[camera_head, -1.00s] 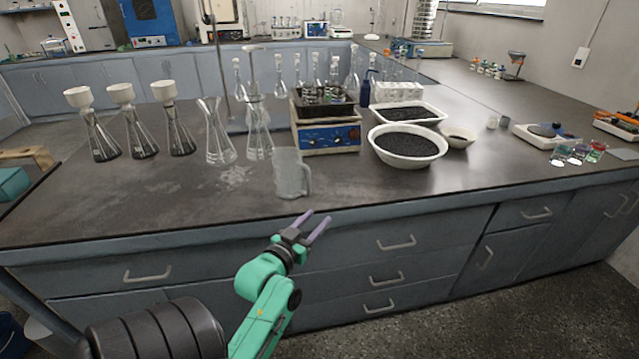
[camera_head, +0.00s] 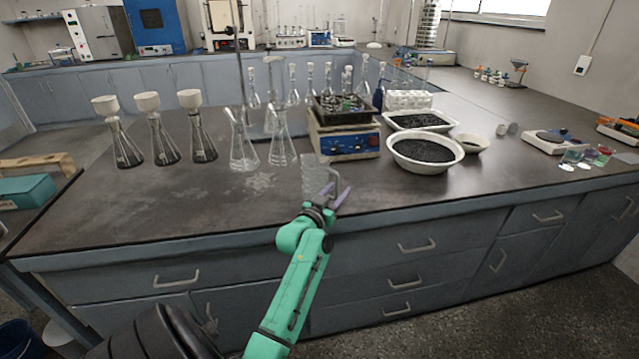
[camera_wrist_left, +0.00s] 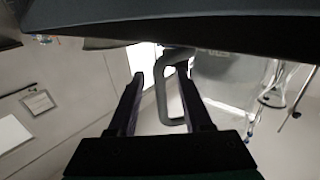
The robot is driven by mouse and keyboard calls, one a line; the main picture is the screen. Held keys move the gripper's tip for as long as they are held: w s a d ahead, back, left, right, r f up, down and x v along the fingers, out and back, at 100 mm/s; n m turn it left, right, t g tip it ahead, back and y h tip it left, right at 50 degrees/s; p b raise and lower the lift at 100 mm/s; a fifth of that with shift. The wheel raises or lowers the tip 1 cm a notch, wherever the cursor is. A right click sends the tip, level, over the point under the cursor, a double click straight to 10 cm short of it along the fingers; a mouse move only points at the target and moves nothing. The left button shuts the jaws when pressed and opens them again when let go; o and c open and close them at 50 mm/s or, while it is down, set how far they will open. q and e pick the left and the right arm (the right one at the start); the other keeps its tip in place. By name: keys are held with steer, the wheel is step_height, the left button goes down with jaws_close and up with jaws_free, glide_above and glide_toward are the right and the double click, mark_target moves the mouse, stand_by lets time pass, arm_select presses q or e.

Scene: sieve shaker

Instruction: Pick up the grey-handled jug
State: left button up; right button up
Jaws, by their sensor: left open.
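The grey-handled jug (camera_head: 313,177) is a clear, faintly grey vessel near the front edge of the bench. My left gripper (camera_head: 338,191) is at its right, handle side, open, and partly covers it. In the left wrist view the grey handle (camera_wrist_left: 161,98) is a loop that shows between the two fingers of the open left gripper (camera_wrist_left: 158,72), nearer the right finger. I cannot tell whether a finger touches it. My right gripper does not show.
Clear flasks (camera_head: 243,150) stand behind and left of the jug. A blue-fronted hot plate (camera_head: 349,144) is behind it. A white bowl of dark grains (camera_head: 428,170) stands to the right. The bench's front left (camera_head: 130,215) is clear.

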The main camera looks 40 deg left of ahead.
arm_select(q)
steer(key=shift+s, duration=0.1)
jaws_close()
stand_by(1.2)
